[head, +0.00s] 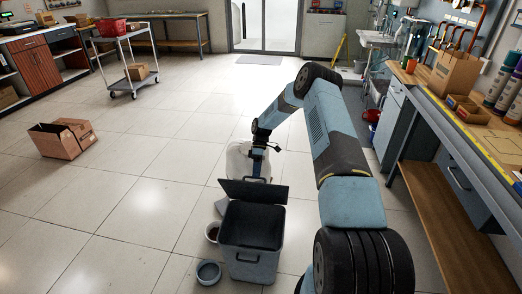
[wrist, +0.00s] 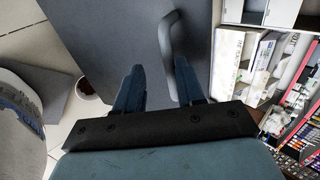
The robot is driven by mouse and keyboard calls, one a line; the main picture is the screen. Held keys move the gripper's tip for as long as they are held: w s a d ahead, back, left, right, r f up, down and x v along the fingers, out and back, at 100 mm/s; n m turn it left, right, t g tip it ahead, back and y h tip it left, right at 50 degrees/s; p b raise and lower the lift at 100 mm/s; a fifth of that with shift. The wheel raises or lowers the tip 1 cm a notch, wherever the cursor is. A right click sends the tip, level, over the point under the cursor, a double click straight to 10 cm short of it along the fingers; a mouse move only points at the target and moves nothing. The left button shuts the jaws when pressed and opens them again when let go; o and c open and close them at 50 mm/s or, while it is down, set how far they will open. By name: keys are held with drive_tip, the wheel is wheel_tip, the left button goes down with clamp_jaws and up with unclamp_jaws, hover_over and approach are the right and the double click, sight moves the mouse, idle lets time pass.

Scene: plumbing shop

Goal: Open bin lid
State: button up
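The grey bin (head: 252,262) stands on the tiled floor in front of me. Its dark lid (head: 253,190) is raised at the back, and the dark inside of the bin shows. My gripper (head: 262,148) is beyond the lid in the head view, small and partly hard to make out. In the wrist view the lid (wrist: 105,35) is a flat grey panel with a curved bar handle (wrist: 168,38). My gripper (wrist: 160,88) has its two fingers spread apart there. The handle's lower end is beside the right finger; I cannot tell whether they touch.
A pale rounded container (head: 240,160) stands behind the bin; a white one fills the wrist view's left edge (wrist: 18,125). A blue bowl (head: 208,272) and a small pot (head: 212,232) sit left of the bin. A workbench (head: 470,150) lines the right. The left floor is mostly clear.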

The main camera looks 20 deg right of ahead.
drive_tip(key=w+d+r, duration=0.5)
drive_tip(key=w, duration=0.5)
drive_tip(key=shift+d, duration=0.15)
idle(1.3)
drive_tip(key=shift+w+r, duration=0.15)
